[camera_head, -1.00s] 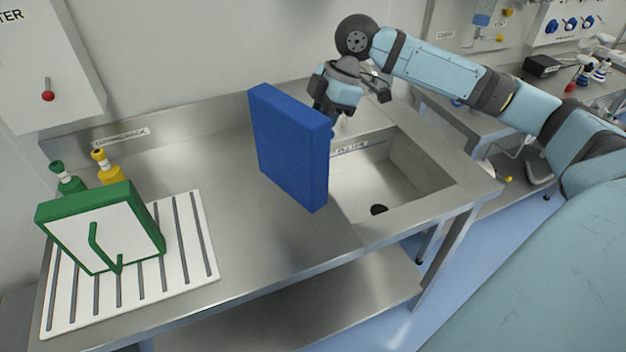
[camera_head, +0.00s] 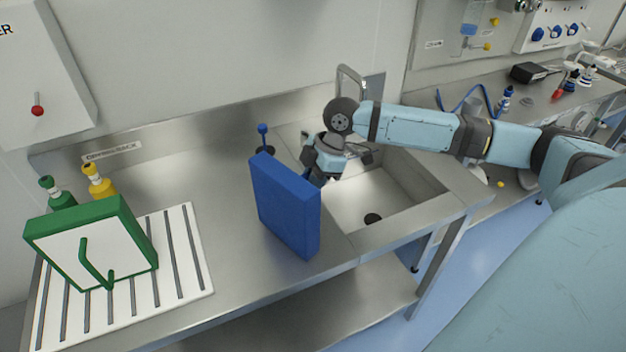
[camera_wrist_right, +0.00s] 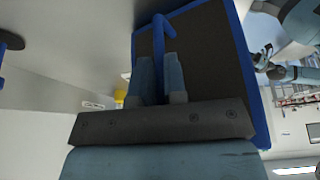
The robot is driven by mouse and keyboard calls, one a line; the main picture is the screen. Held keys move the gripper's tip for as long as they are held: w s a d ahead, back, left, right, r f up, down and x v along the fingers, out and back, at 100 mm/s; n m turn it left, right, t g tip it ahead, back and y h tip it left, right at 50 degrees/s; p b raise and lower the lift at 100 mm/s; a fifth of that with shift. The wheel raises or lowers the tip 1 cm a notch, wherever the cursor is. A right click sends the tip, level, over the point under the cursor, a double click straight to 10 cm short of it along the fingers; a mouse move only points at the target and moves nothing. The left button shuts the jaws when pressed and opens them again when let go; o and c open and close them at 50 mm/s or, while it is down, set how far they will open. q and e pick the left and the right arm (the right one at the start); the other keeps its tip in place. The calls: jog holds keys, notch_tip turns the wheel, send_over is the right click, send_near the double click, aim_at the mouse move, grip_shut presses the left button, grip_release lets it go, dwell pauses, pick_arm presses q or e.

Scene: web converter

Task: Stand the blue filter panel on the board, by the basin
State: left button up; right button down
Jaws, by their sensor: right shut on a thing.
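The blue filter panel (camera_head: 284,205) is upright, slightly tilted in the picture, over the steel board (camera_head: 215,235) just left of the basin (camera_head: 365,205). I cannot tell whether its lower edge touches the board. My right gripper (camera_head: 322,172) is behind the panel at its right side, its fingertips hidden in the head view. In the right wrist view its fingers (camera_wrist_right: 159,80) are shut on the panel's blue handle (camera_wrist_right: 158,35), in front of the panel's dark face (camera_wrist_right: 205,60). My left gripper is not in view.
A white slotted rack (camera_head: 190,265) at the left holds a green-framed panel (camera_head: 95,243). Green (camera_head: 55,193) and yellow (camera_head: 98,182) bottles stand behind it. A blue-knobbed item (camera_head: 263,138) and a tap (camera_head: 350,80) stand at the back. Bare board lies between rack and blue panel.

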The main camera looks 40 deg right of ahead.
jog(key=c, duration=1.2)
grip_release()
jog(key=shift+f, duration=0.1)
jog(key=shift+o, duration=0.2)
jog(key=v, duration=1.2)
